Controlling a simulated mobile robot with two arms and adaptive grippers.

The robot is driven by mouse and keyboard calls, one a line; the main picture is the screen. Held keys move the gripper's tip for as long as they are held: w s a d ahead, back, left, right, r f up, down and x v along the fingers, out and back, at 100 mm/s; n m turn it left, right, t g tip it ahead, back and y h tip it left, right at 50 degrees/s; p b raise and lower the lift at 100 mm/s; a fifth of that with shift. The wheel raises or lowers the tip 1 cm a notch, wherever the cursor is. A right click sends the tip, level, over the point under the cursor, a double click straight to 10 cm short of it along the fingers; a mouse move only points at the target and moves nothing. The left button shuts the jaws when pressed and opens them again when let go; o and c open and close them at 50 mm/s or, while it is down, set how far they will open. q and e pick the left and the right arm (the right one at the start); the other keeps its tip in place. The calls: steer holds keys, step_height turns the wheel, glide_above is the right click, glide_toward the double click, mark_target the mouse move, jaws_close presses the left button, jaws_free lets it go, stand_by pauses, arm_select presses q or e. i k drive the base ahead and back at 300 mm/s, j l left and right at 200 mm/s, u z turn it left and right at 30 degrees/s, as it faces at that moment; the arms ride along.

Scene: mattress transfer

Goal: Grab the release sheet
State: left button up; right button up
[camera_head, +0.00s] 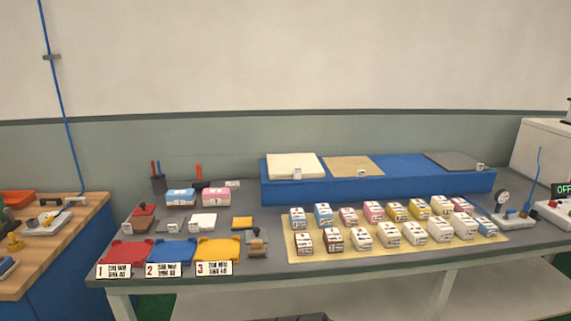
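Three flat sheet-like pieces lie on a long blue raised shelf (380,187) at the back of the grey table: a thick cream one (294,165) at left, a thin tan one (353,166) in the middle, and a dark grey one (452,161) at right. Each has a small white tag near its front edge, too small to read. I cannot tell from the tags which is the release sheet; the tan one looks most like a paper sheet. Neither of my grippers is in view.
Several small labelled boxes stand in rows on a yellow mat (296,253) in front of the shelf. Red (128,252), blue (172,251) and yellow (218,249) trays lie at front left. A gauge (502,199) stands at right. A wooden bench (80,213) is at far left.

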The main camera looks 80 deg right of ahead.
mark_target(359, 166)
steer(key=z, duration=2.6)
